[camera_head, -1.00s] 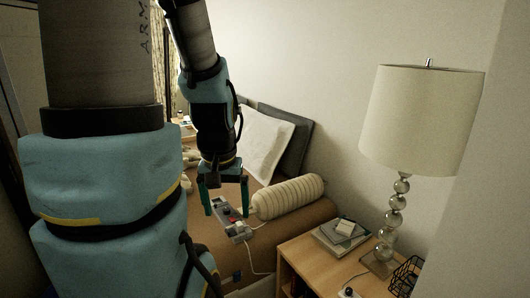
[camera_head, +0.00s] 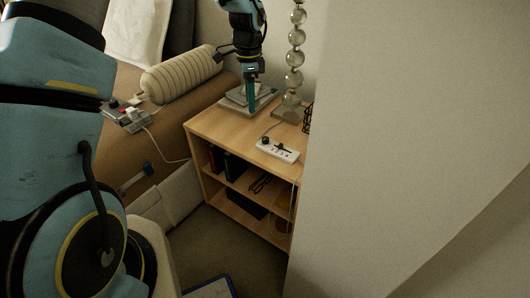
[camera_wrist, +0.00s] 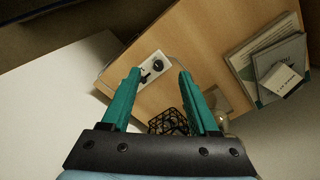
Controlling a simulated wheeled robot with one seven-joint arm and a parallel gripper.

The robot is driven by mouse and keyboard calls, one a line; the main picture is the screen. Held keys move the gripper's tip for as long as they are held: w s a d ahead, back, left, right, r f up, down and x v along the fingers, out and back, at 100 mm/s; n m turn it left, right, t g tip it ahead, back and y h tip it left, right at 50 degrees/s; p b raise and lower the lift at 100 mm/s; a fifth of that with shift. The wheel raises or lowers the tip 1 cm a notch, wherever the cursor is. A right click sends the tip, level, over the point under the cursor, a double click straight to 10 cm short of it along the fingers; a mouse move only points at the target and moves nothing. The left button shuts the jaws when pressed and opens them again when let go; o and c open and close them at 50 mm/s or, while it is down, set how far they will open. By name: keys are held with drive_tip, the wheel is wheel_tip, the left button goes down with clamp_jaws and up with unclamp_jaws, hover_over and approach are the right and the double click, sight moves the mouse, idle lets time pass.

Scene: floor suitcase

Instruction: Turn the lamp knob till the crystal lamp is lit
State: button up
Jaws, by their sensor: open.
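The crystal lamp (camera_head: 294,58) stands at the back of the wooden nightstand (camera_head: 222,128) as a stack of clear balls on a square base. Its shade is outside the head view, so I cannot tell whether it is lit. A white control box (camera_head: 278,150) lies near the nightstand's front right, with a dark round lamp knob (camera_head: 265,141) at one end and a small black slider beside it. The knob also shows in the wrist view (camera_wrist: 158,65). My gripper (camera_head: 252,108) is open and empty, above the nightstand; in the wrist view the box appears between its green fingertips (camera_wrist: 159,72).
Books (camera_head: 246,99) lie at the nightstand's back left, close to my gripper. A black wire basket (camera_wrist: 168,122) is near the lamp base. A white wall (camera_head: 400,130) hides the nightstand's right side. A grey controller (camera_head: 125,115) and a ribbed bolster (camera_head: 180,73) are on the bed.

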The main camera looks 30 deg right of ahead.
drive_tip(key=m+b, duration=0.1)
drive_tip(key=m, duration=0.1)
hover_over(265, 138)
wheel_tip(265, 138, down, 4)
wheel_tip(265, 138, down, 11)
drive_tip(key=shift+s+r, duration=0.1)
drive_tip(key=shift+r, duration=0.1)
clamp_jaws()
idle(0.4)
